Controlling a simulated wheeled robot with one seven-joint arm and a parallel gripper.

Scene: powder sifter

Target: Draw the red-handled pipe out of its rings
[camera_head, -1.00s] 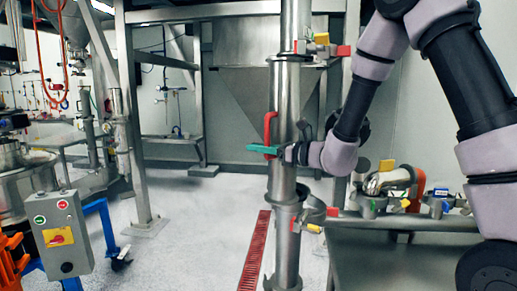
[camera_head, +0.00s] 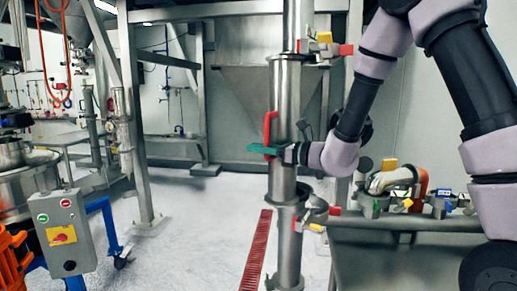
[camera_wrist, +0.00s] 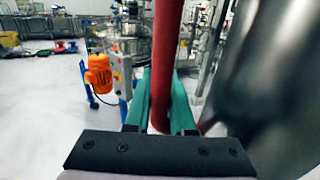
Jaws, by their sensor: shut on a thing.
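The steel pipe (camera_head: 285,95) stands upright in the middle of the head view, and its large curved side shows in the wrist view (camera_wrist: 265,60). Its red handle (camera_head: 268,128) is on its left side. My gripper (camera_head: 263,149), with teal fingers, is shut on this handle. In the wrist view the red handle (camera_wrist: 166,60) runs between the two fingers (camera_wrist: 160,112). An upper ring (camera_head: 318,48) and a lower ring (camera_head: 312,214), with coloured tabs, are at the pipe's ends. How far the pipe sits inside them is unclear.
A table (camera_head: 420,240) at the right carries several steel parts. A grey control box (camera_head: 64,232) stands at the lower left. Steel frame posts (camera_head: 141,150) stand behind. Open floor (camera_head: 190,235) lies left of the pipe, with a red floor grate (camera_head: 256,250).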

